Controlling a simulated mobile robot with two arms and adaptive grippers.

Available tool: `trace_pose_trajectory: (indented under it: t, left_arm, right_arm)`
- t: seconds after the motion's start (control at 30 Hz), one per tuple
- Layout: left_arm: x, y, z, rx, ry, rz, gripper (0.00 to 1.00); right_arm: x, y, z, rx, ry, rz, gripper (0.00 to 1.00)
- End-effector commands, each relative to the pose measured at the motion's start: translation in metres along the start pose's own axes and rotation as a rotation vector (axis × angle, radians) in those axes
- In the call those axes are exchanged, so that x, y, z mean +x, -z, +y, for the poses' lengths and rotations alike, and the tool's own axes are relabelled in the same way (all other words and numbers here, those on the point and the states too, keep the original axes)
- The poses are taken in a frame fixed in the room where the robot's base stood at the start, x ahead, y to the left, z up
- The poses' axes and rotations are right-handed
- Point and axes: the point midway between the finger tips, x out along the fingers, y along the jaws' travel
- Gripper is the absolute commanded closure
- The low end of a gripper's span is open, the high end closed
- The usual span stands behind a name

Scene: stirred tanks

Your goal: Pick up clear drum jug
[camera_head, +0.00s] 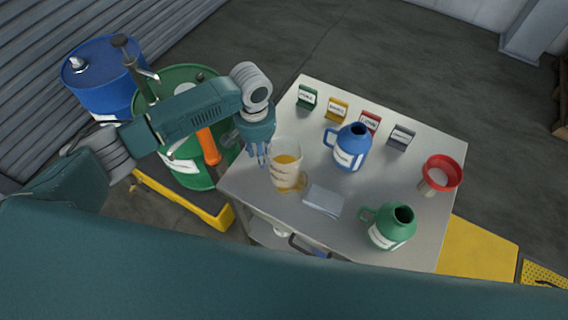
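A clear jug (287,151) with amber liquid in its lower part stands upright on the grey table (318,92), near its left edge. My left gripper (258,159) points down just left of the jug, above the table's left edge. Its fingers show gaps between them and hold nothing that I can see. In this view it is beside the jug, not around it; I cannot tell whether a finger touches it. My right gripper is not in view.
A blue jug (350,149), a green jug (390,232), a red funnel (441,172), a folded cloth (323,201) and several small labelled cards share the table. A green drum (183,172) with an orange-handled tool (209,147) and a blue drum (101,86) stand left.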

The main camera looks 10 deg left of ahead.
Motion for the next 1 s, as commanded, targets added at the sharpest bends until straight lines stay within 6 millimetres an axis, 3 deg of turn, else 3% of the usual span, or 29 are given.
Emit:
trace_pose_trajectory:
  t: [0.13,0.3,0.77,1.0]
  left_arm:
    - [0.0,0.0,0.0,0.0,0.0,0.0,0.71]
    - [0.0,0.0,0.0,0.0,0.0,0.0,1.0]
    - [-0.003,0.001,0.001,0.001,-0.002,0.002,1.0]
    - [-0.026,0.002,0.0,0.001,-0.003,0.004,1.0]
  right_arm:
    - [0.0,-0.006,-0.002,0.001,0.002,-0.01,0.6]
    - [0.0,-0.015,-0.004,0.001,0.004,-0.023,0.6]
    - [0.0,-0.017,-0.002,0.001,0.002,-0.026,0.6]
    - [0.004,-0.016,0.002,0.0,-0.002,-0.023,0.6]
